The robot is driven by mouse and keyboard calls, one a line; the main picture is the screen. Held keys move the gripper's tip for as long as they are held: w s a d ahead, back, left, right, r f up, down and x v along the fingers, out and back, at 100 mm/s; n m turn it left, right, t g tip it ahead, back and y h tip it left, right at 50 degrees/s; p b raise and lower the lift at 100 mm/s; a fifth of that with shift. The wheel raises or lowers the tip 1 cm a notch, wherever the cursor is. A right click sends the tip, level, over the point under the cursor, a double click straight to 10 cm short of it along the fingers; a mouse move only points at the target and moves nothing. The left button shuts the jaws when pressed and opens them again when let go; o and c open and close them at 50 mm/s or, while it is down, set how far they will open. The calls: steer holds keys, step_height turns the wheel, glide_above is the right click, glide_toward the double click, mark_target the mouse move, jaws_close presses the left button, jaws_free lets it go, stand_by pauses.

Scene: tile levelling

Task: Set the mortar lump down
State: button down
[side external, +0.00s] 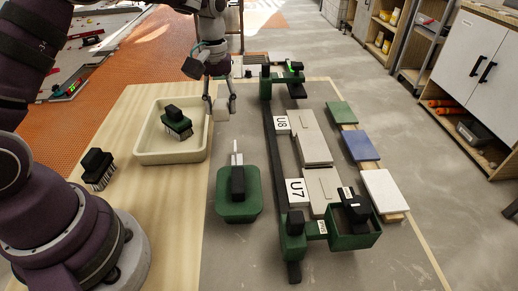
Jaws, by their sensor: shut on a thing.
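My gripper (220,102) points down at the far end of the work surface, just right of the cream tray (206,146). Its two fingers are shut on a small pale grey-beige lump (221,112), which looks like the mortar lump. The lump is low, near the grey board (243,145); I cannot tell whether it touches.
A dark rail (273,160) with green end brackets stands between gripper and tiles. A brush (175,121) sits in the tray, another (97,167) left of it. A green tub (238,208) and green box (345,240) stand nearer. Green, blue (360,146) and white samples lie right.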

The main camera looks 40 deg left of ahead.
mark_target(226, 151)
step_height(226, 151, down, 10)
steer(key=shift+r, duration=0.15)
steer(key=c, duration=1)
jaws_free()
steer(key=shift+o, duration=0.2)
